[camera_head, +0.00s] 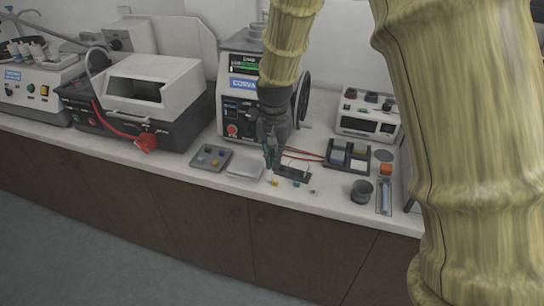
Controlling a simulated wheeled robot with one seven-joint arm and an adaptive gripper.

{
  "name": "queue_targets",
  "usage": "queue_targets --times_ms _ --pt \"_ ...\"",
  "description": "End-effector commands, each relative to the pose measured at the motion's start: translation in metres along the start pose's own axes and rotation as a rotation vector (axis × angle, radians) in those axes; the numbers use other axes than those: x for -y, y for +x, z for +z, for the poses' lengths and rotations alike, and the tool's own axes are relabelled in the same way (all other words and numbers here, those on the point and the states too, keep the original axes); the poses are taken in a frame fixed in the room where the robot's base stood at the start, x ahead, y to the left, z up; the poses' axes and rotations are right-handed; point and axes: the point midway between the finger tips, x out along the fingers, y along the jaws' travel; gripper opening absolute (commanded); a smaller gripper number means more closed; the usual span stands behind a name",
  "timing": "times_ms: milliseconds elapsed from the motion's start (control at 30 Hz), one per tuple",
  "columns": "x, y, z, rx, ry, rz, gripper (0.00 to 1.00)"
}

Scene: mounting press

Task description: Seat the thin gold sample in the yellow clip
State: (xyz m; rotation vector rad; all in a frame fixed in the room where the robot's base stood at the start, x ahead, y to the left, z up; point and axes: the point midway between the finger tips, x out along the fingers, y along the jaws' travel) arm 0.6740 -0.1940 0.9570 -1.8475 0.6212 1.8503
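My gripper (271,158) points down over the front of the white bench, just left of a small dark holder (294,174). Its fingers are small and dark here, and I cannot tell whether they are open or hold anything. A tiny yellow piece (274,183) lies near the bench's front edge, just below the fingers; it may be the yellow clip. A tiny teal piece (296,184) is to its right. I cannot make out the thin gold sample.
A grey tray (197,161) with several small coloured pieces and a clear flat box (245,166) are left of my gripper. A dark divided rack (348,156), a dark round pot (362,190) and an orange block (386,169) are right. Machines line the back.

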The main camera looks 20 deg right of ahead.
Motion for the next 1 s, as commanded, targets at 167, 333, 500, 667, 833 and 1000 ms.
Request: queue_targets --times_ms 167,333,500,667,833,1000 --pt "-0.003 0.01 -0.001 0.0 0.004 0.0 0.0" --pt "-0.003 0.021 -0.001 0.0 0.003 -0.001 0.0" --pt "-0.002 0.033 -0.001 0.0 0.002 -0.001 0.0" --pt "-0.001 0.041 0.0 0.0 0.0 0.0 0.0" --pt "0.0 0.049 0.0 -0.001 -0.001 0.0 0.0" --pt "0.0 0.052 0.0 0.0 -0.002 0.0 0.0"
